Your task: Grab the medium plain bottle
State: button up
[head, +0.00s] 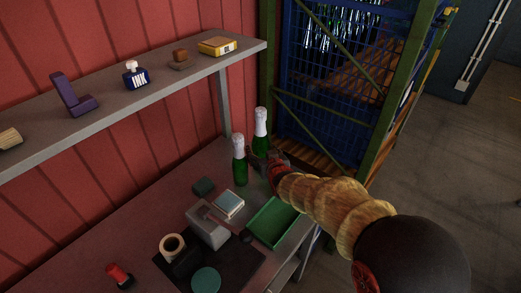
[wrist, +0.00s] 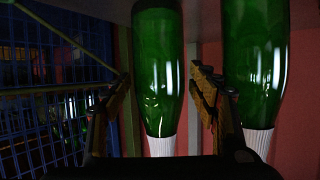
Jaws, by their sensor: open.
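Two green bottles with white tops stand upright side by side on the grey workbench. The right-hand bottle (head: 261,132) has its lower part hidden by my gripper (head: 262,160). The left-hand bottle (head: 240,162) stands nearer the head camera. In the wrist view, which is upside down, my gripper (wrist: 160,78) is open. One bottle (wrist: 157,65) shows between its fingers, apparently the right-hand one. The other bottle (wrist: 255,65) is outside the fingers, close beside one of them. I cannot tell their size difference or whether the fingers touch glass.
On the bench (head: 145,225) are a green tray (head: 272,222), a grey box (head: 208,226), a tape roll (head: 172,245) and a red stamp (head: 118,274). A shelf (head: 130,101) with an ink bottle (head: 136,75) overhangs at left. A blue mesh cage (head: 325,90) stands behind.

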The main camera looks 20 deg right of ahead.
jog(key=shift+x, duration=1.35)
jog(key=shift+c, duration=1.4)
grip_shut()
jog(key=shift+r, duration=0.15)
